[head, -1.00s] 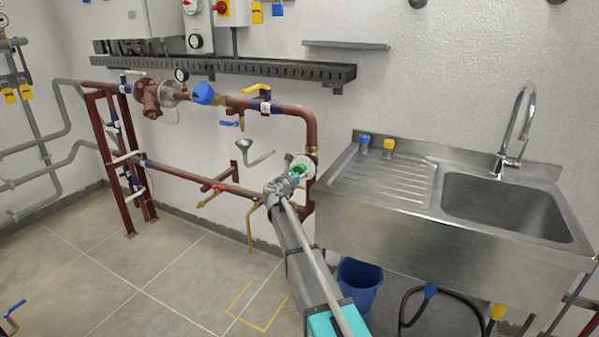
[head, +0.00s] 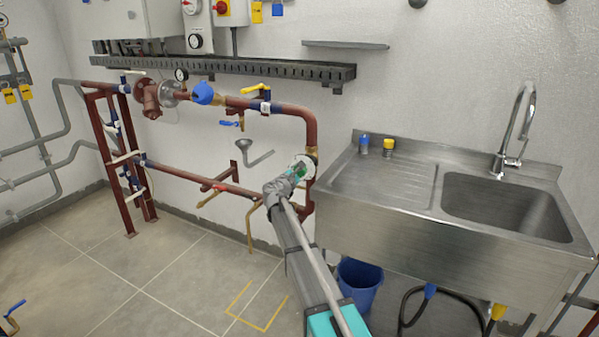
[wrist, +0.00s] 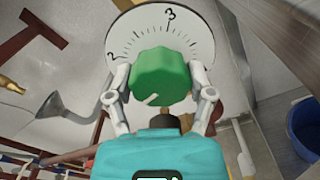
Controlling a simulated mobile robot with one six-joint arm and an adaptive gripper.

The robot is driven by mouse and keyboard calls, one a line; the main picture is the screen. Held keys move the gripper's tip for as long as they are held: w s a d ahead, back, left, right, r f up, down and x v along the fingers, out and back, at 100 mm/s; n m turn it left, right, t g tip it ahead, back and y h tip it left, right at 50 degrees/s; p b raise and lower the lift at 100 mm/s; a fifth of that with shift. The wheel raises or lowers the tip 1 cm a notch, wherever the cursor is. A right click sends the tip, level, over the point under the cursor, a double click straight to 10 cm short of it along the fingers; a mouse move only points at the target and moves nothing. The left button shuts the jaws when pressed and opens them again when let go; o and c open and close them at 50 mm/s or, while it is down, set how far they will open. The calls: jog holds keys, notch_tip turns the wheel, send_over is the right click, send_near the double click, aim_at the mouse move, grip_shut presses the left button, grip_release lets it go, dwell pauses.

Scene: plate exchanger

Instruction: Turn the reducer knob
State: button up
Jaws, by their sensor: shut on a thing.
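The reducer knob (wrist: 161,78) is a green ribbed knob in front of a round white dial (wrist: 190,25) with printed numbers 2 and 3 and tick marks. A short white line shows on the knob's lower left in the wrist view. My gripper (wrist: 160,84) is shut on the knob, one finger on its left side and one on its right. In the head view the green knob (head: 301,171) is small and partly hidden by my gripper (head: 297,176), and the dial (head: 304,160) shows behind it, by the red pipe.
A steel sink (head: 370,190) stands close to the right of the dial. A grey funnel (head: 255,160) is to its left, beside red pipes (head: 310,130). A blue bucket (head: 358,283) is on the floor below the sink.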

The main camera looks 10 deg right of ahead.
jog(key=shift+a+m, duration=0.1)
jog(key=shift+m, duration=1.1)
jog(key=o, duration=1.1)
jog(key=shift+s, duration=0.15)
jog(key=v, duration=1.1)
jog(key=shift+s+a, duration=0.25)
